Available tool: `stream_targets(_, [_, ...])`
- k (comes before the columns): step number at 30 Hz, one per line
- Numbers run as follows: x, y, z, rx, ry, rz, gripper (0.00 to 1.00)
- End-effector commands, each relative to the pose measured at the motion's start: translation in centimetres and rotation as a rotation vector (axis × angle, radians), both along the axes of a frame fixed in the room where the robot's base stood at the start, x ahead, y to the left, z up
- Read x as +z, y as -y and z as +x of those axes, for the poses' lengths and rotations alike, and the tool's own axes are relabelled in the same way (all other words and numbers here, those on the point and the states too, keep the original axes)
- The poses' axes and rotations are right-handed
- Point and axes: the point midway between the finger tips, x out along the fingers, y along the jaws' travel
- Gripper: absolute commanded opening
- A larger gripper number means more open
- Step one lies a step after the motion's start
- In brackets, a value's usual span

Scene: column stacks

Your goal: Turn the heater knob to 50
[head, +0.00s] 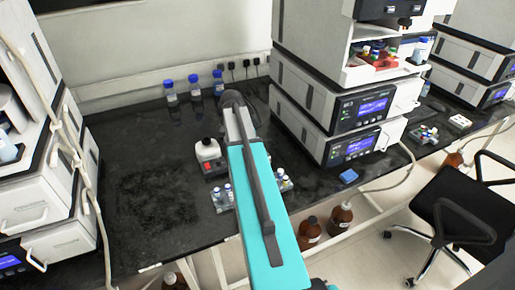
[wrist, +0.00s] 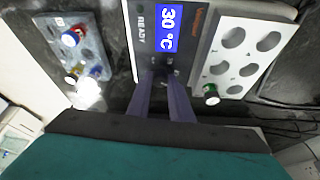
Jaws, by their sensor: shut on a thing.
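The heater (wrist: 143,45) is in the upper middle of the wrist view. Its blue display (wrist: 169,28) reads 30 °C, with READY printed beside it. My gripper (wrist: 164,80) has its two dark fingers at the heater's front, just below the display. The fingers are shut on the heater knob (wrist: 160,70), which is small, dark and mostly hidden between the tips. I cannot make out any marks on the knob. In the head view my own arm covers the bench there, and the gripper's tips and the knob are hidden.
In the wrist view a rack with several vials (wrist: 80,42) stands left of the heater. A white rack (wrist: 222,66) with a green-capped vial (wrist: 211,94) stands close on the right. In the head view, blue-capped bottles (head: 195,88) stand at the back; bare dark bench (head: 150,200) lies left.

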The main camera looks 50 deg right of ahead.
Motion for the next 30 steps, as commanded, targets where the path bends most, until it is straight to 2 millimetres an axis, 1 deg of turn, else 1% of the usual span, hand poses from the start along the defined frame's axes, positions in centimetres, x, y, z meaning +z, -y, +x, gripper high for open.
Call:
stream_targets(1, [-0.19,0.19,0.32,-0.043,0.0,0.0,0.0])
stream_targets(12, [-0.14,0.38,0.43,-0.391,0.0,0.0,0.0])
stream_targets(18, [-0.12,0.41,0.43,-0.541,0.0,0.001,0.0])
stream_targets(24, [-0.08,0.42,0.39,-0.637,0.001,0.001,0.0])
stream_targets(30, [-0.05,0.4,0.33,-0.677,0.0,0.001,0.0])
